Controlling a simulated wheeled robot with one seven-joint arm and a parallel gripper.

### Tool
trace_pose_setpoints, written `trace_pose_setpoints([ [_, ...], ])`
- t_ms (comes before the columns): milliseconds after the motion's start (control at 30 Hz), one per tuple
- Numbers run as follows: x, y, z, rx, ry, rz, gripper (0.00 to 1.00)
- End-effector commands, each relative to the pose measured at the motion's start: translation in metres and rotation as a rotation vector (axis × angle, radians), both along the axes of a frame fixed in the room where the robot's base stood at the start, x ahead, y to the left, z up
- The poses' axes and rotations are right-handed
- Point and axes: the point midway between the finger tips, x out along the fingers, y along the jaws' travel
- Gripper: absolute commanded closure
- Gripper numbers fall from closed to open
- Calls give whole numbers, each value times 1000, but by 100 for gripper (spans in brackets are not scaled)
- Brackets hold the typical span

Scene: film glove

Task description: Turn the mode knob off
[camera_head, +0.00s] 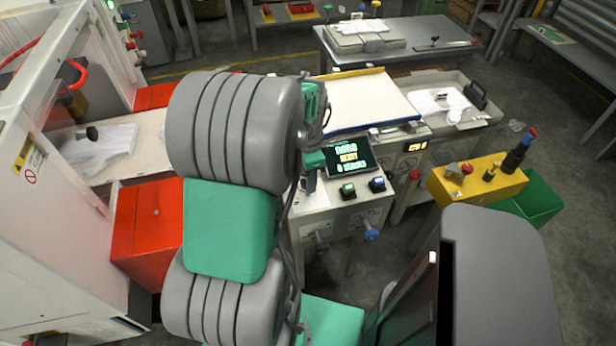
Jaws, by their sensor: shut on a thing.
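The control console has a dark display (349,157) with bright text that appears to read "none", "READY" and "0 stacks". My gripper (311,182) is partly hidden behind my own arm. It is low over the left end of the console panel (325,201), just left of the green-topped button (347,190). Its jaws are shut at the place where the mode knob sits. The knob itself is covered by the jaws, so its pointer and setting cannot be read.
A dark button (377,184) with a blue top is on the panel's right. A blue-ended handle (371,234) sticks out below. A yellow box (478,183) with a red button and a green bin (541,205) stand to the right. A red cabinet (146,232) is left of my arm.

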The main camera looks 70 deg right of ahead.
Motion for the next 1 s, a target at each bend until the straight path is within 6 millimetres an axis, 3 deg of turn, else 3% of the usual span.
trace_pose_setpoints([
  [467,0,0,1,0,0,102,100],
  [1000,0,-1,1,-1,0,568,100],
])
